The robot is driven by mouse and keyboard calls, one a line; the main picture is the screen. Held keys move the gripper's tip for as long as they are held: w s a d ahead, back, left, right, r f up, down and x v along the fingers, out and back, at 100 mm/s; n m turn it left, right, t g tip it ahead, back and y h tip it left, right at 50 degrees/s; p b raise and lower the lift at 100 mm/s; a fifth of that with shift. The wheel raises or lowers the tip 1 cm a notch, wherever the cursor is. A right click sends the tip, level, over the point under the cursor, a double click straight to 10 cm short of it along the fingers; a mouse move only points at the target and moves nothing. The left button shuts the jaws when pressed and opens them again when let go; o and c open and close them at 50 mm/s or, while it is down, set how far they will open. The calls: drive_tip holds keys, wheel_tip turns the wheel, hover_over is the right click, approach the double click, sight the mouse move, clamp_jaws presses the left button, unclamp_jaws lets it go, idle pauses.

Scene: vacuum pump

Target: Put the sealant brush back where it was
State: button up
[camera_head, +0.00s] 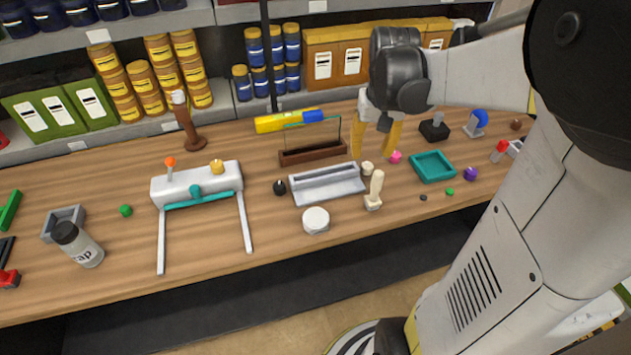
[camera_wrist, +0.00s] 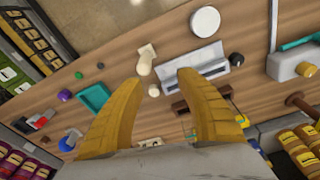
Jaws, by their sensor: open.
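A cream piece with an upright handle and a blocky foot (camera_head: 375,190) stands near the front of the wooden workbench (camera_head: 110,190). It may be the sealant brush, but I cannot tell for sure. It also shows in the wrist view (camera_wrist: 146,60), just beyond my fingertips. My gripper (camera_head: 373,154) has two yellow fingers, apart with nothing between them. It hangs above the bench, behind the cream piece. In the wrist view the open fingers (camera_wrist: 160,77) point toward the bench's front edge.
A grey tray (camera_head: 328,187) and white round tub (camera_head: 316,220) lie left of the cream piece. A teal tray (camera_head: 432,166) is to the right. A brown stand with a clear panel (camera_head: 312,153) is behind. Shelves with cans (camera_head: 185,65) line the back.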

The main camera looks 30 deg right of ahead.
drive_tip(key=s+a+r+n+t, duration=0.2)
drive_tip(key=s+a+t, duration=0.1)
drive_tip(key=a, duration=0.8)
drive_tip(key=s+a+r+n+t, duration=0.2)
drive_tip(key=a+n+t, duration=0.1)
drive_tip(key=a, duration=0.7)
drive_tip(key=shift+s+a+y, duration=0.3)
drive_tip(key=shift+s+a, duration=0.05)
drive_tip(key=shift+s, duration=0.05)
